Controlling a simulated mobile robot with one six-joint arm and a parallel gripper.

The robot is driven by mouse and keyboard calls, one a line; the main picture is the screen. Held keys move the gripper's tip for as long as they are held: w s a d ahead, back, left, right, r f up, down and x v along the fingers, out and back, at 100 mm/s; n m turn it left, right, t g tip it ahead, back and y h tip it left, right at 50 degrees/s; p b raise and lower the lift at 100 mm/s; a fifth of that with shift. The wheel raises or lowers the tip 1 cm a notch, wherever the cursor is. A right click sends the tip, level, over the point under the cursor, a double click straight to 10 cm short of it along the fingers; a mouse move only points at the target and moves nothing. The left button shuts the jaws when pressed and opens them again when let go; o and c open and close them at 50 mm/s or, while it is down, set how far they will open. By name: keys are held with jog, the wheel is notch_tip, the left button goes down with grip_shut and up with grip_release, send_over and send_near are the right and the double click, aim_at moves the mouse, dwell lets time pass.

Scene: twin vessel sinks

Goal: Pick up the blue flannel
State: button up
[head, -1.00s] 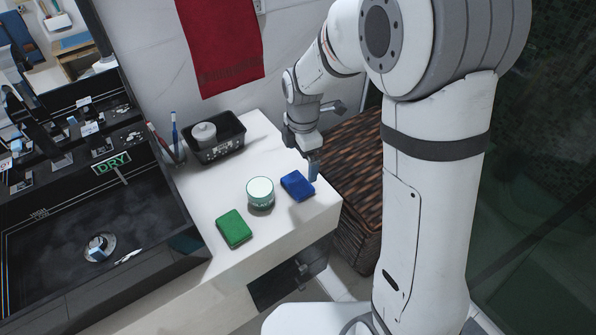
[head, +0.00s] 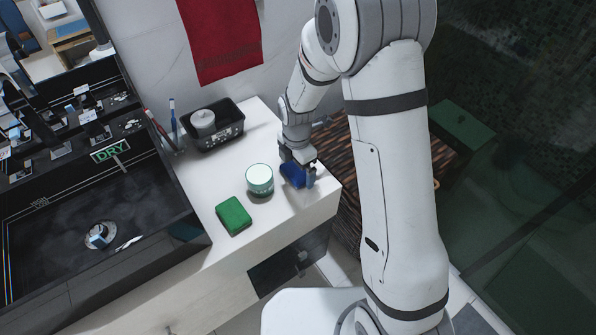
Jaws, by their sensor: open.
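The blue flannel (head: 292,175) is a small folded block lying on the white counter near its right end. My gripper (head: 303,183) is open and low over the flannel, with one finger showing at its right side. The gripper body hides the flannel's far part, and the other finger cannot be made out clearly. I cannot tell whether the fingers touch the cloth.
A pale green jar (head: 260,179) stands just left of the flannel. A green folded cloth (head: 234,215) lies further left. A black basket (head: 213,128) stands at the back, by toothbrushes (head: 172,122). A wicker hamper (head: 345,205) is right of the counter.

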aim_at(297, 170)
jog(key=c, duration=0.9)
notch_tip(297, 170, up, 10)
jog(key=o, duration=0.5)
jog(key=shift+c, duration=0.2)
jog(key=c, duration=0.4)
